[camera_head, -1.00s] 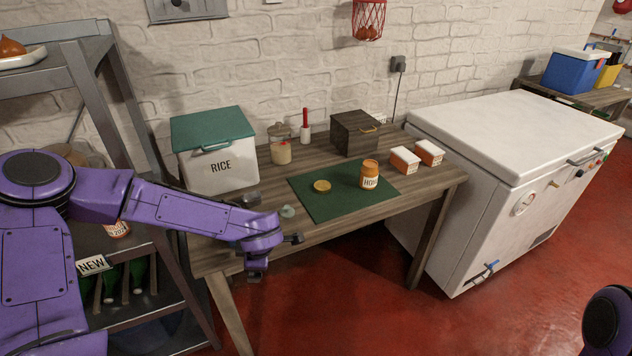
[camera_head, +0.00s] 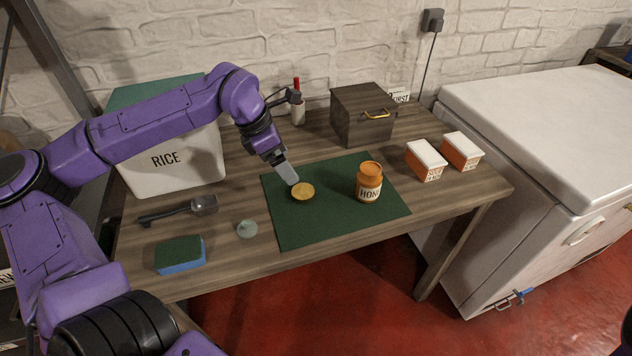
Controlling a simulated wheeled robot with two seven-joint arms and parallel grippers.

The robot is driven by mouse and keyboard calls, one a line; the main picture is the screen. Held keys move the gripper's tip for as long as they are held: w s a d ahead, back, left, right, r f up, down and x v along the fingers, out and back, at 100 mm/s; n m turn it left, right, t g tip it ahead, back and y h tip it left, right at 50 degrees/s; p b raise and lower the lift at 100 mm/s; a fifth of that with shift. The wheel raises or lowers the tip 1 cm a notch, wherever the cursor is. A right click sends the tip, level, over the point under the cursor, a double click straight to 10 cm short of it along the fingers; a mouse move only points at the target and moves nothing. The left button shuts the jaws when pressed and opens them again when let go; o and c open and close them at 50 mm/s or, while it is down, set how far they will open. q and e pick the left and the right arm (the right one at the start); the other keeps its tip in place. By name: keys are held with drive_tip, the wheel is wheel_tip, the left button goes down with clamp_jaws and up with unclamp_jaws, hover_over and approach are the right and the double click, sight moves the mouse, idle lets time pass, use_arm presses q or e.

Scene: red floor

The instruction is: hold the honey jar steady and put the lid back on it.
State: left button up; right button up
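The honey jar (camera_head: 368,186) stands upright on the right part of a dark green mat (camera_head: 325,226), its orange top facing up and a label on its front. The round golden lid (camera_head: 303,191) lies flat on the mat, to the left of the jar. My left gripper (camera_head: 291,179) points down at the lid's upper left edge, its tip at or just above it. One grey finger face shows; the gap between the fingers is hidden, and I cannot tell if it touches the lid. My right gripper is out of view.
On the wooden table are a rice bin (camera_head: 172,165), a scoop (camera_head: 180,210), a sponge (camera_head: 180,254), a small pale round object (camera_head: 247,229), a dark wooden box (camera_head: 362,115) and two orange-white cartons (camera_head: 425,160). A white chest freezer (camera_head: 560,130) stands right. The mat's front is clear.

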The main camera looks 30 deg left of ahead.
use_arm(q)
drive_tip(key=s, duration=0.2)
approach(302, 191)
drive_tip(key=shift+x, duration=1.15)
drive_tip(key=shift+s+d+f, duration=0.2)
drive_tip(key=shift+f, duration=0.05)
drive_tip(key=shift+w+f, duration=0.1)
drive_tip(key=x, duration=0.5)
drive_tip(key=shift+w+a, duration=0.1)
drive_tip(key=shift+w, duration=0.1)
drive_tip(key=c, duration=1.1)
